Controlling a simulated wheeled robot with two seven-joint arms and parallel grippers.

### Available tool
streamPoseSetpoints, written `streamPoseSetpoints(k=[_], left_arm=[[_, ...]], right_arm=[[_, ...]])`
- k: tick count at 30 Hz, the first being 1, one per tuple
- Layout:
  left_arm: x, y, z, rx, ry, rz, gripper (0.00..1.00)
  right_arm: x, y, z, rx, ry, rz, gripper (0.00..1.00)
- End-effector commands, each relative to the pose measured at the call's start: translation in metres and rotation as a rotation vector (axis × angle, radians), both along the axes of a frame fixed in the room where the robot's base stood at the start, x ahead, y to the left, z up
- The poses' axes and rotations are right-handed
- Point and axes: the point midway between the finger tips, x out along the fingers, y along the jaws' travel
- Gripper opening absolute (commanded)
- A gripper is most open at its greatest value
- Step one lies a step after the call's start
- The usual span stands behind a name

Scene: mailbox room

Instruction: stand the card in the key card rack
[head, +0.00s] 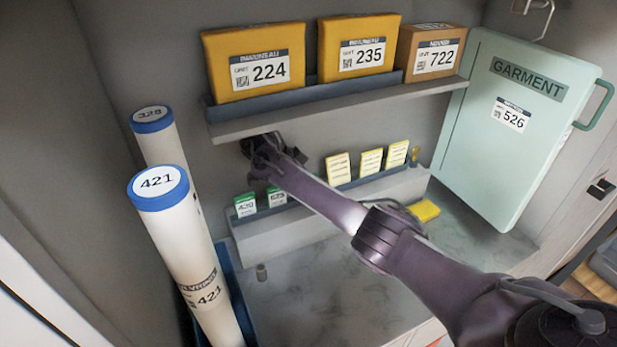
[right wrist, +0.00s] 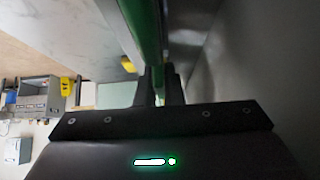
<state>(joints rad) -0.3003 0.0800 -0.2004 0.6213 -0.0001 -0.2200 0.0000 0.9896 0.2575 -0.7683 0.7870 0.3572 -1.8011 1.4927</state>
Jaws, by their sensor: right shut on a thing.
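The key card rack is a pale block (head: 330,213) with a blue slotted strip, on the marbled counter below the parcel shelf. Two green-topped cards, 420 (head: 245,205) and 623 (head: 277,197), stand upright at its left end. My right gripper (head: 262,158) is above and behind the rack's left part, just under the shelf. In the right wrist view its fingers (right wrist: 160,88) are shut on a green card (right wrist: 143,30), seen nearly edge-on. In the head view the held card cannot be made out. My left gripper is not in view.
Several yellow-white cards (head: 371,162) stand in the rack's right part. A yellow block (head: 425,210) lies beside it. The shelf (head: 340,110) with parcels overhangs the rack. Tall tubes (head: 180,240) stand at left, a green garment case (head: 505,150) at right. The front counter is mostly clear.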

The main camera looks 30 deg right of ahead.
Motion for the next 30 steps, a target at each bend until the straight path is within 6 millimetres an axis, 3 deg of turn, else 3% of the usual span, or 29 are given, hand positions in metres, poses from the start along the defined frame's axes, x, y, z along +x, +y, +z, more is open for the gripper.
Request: streamPoseSetpoints(k=[2, 3, 8, 18, 20, 23, 30], left_arm=[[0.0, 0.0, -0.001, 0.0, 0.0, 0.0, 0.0], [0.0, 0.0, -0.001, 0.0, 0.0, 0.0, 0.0], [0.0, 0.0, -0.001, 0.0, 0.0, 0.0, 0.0], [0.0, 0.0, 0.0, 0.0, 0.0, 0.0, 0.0], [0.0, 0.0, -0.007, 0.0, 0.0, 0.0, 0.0], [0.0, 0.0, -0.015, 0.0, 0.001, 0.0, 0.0], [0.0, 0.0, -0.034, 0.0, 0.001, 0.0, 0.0]], right_arm=[[0.0, 0.0, -0.002, 0.0, 0.0, 0.0, 0.0], [0.0, 0.0, -0.003, 0.0, 0.0, 0.0, 0.09], [0.0, 0.0, -0.002, 0.0, 0.0, 0.0, 0.29], [0.0, 0.0, 0.002, 0.0, -0.001, 0.0, 0.29], [0.001, 0.004, 0.003, 0.0, -0.004, 0.002, 0.29], [0.002, 0.019, 0.007, 0.001, -0.002, 0.003, 0.29], [0.005, 0.074, 0.007, 0.001, -0.003, 0.003, 0.29]])
